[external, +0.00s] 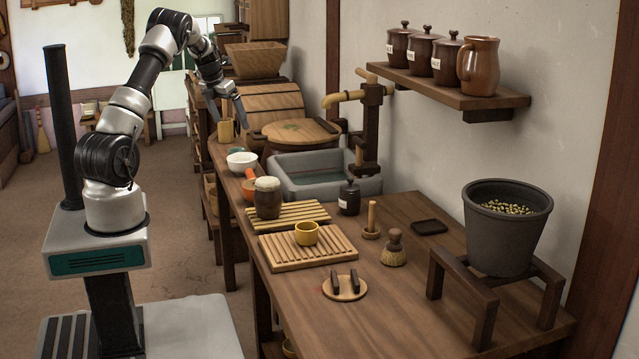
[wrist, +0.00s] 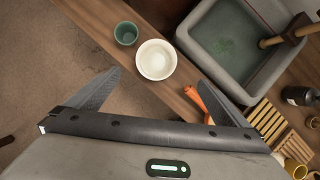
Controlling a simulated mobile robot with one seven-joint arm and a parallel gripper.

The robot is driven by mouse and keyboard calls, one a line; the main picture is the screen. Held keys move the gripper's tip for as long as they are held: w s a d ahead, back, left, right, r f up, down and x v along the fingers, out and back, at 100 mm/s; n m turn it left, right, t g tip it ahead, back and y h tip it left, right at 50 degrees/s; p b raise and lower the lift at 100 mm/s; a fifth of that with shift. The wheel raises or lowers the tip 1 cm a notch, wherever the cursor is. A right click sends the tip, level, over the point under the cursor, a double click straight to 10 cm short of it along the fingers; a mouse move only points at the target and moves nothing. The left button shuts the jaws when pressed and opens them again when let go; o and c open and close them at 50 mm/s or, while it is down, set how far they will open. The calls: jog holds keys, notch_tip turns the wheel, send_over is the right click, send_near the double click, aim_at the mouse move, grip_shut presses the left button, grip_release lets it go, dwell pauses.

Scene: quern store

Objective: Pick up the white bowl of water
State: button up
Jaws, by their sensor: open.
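The white bowl (external: 242,162) stands upright on the wooden counter, left of the stone sink. In the wrist view the bowl (wrist: 156,60) shows its round rim from above, with a pale inside; I cannot clearly make out the water. My gripper (external: 228,108) is open and empty, pointing down, above and apart from the counter. In the wrist view its two fingers (wrist: 157,76) are spread wide, with the bowl ahead, roughly centred between and beyond their tips.
A teal cup (wrist: 126,33) stands close beside the bowl. The stone sink (external: 325,176) with water is to its right. An orange-handled tool (external: 250,180) and a dark jar (external: 267,199) are nearby. The counter edge lies close to the bowl.

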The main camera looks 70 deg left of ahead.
jog(key=b, duration=0.2)
send_near(242, 158)
jog(key=d+f, duration=0.2)
jog(key=d, duration=0.1)
jog(key=shift+n, duration=0.4)
jog(key=shift+w+d+b+x, duration=0.15)
jog(key=shift+b+x, duration=0.35)
jog(key=shift+x, duration=1.15)
jog(key=shift+w+d+b+x, duration=0.1)
jog(key=shift+d+b+x, duration=0.25)
jog(key=shift+x, duration=1.3)
jog(key=shift+a+r, duration=0.1)
jog(key=c, duration=1.2)
jog(key=shift+r, duration=0.1)
